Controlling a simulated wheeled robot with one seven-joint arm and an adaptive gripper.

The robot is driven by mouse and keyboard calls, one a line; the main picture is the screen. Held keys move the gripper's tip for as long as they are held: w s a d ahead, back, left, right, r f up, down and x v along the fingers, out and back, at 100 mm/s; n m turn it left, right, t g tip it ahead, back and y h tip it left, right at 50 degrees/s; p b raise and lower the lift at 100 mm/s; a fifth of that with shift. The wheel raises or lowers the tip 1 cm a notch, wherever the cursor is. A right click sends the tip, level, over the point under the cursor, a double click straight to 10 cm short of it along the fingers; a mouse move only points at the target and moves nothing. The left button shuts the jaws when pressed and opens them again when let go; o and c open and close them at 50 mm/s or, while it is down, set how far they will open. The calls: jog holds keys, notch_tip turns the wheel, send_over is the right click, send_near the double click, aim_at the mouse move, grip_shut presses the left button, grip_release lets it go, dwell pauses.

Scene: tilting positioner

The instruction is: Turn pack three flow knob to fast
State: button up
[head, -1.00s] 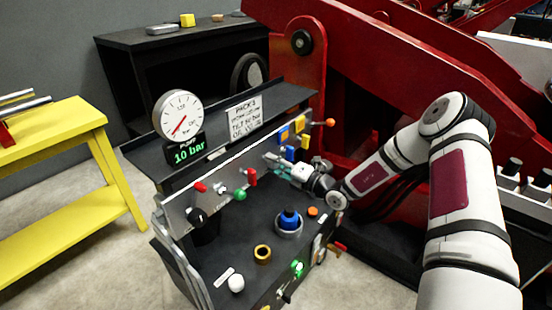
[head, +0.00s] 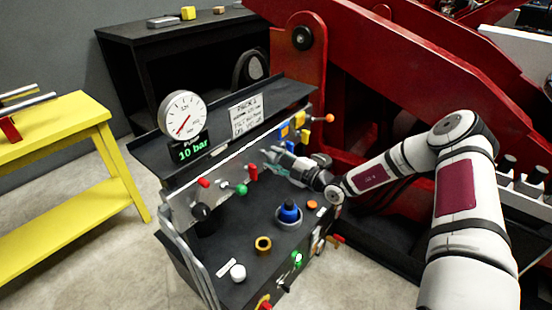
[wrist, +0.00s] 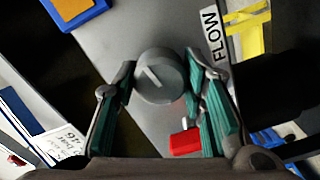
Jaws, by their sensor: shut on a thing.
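The grey round flow knob (wrist: 160,77) shows in the wrist view with a short white pointer line running toward its upper left. A FLOW label (wrist: 213,36) is on the panel beside it. My gripper (wrist: 160,90) has its green-padded fingers on both sides of the knob and is shut on it. The fast and slow marks cannot be read.
A red valve handle (head: 253,172) and a green knob (head: 241,189) are left of my gripper on the panel. Yellow and blue parts (head: 291,130) are to its right. The gauge (head: 181,115) sits above a 10 bar display. A blue button (head: 289,212) stands on the lower deck.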

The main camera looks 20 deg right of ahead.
jog(key=shift+d+f+m, duration=0.1)
jog(key=shift+f+m, duration=0.05)
jog(key=shift+m, duration=0.25)
jog(key=o, duration=1.2)
jog(key=shift+c, duration=0.2)
jog(key=v, duration=1.2)
